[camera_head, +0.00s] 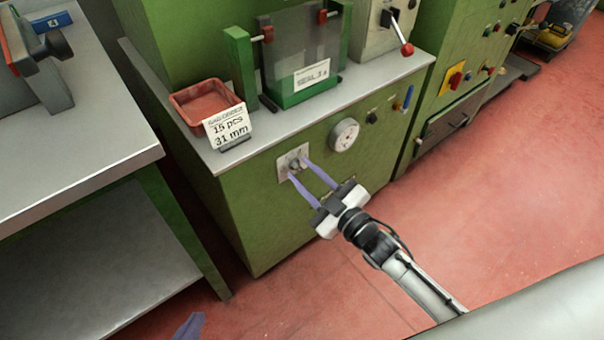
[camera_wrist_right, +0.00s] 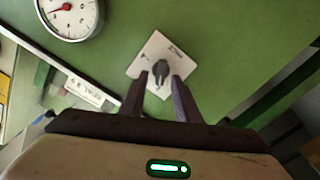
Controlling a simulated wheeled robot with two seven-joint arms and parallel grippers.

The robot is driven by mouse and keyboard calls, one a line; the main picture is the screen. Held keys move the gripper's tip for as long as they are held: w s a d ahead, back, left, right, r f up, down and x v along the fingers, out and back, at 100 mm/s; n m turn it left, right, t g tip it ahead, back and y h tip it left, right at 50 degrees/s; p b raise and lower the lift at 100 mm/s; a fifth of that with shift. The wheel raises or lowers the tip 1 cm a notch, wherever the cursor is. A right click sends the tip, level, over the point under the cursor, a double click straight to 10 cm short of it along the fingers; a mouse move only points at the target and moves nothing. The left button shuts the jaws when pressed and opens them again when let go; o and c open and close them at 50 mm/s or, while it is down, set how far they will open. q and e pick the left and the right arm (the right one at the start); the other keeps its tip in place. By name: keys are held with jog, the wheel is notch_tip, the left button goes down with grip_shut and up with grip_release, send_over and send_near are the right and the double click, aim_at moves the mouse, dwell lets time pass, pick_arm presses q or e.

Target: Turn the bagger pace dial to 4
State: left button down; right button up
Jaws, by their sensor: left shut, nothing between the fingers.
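The dial is a dark knob (camera_head: 294,166) on a pale square plate (camera_head: 283,159) on the front of the green machine. In the right wrist view the knob (camera_wrist_right: 160,71) points roughly up the picture; the plate's markings are too small to read. My right gripper (camera_head: 299,168) is open, its two purple fingers pointing at the plate. In the wrist view (camera_wrist_right: 160,77) the fingertips lie on either side of the knob, with gaps; I cannot tell how far they reach around it. My left gripper (camera_head: 188,326) is shut and empty at the bottom edge, mostly out of frame.
A round gauge (camera_head: 344,134) sits right of the dial, with a blue-handled valve (camera_head: 408,98) beyond. A red tray (camera_head: 205,98) and a card reading "15 pcs 31 mm" (camera_head: 228,126) stand on the ledge above. A steel table (camera_head: 75,160) is at left.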

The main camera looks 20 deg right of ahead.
jog(key=shift+w+a, duration=0.2)
jog(key=shift+w, duration=0.25)
jog(key=shift+c, duration=0.2)
jog(key=c, duration=0.7)
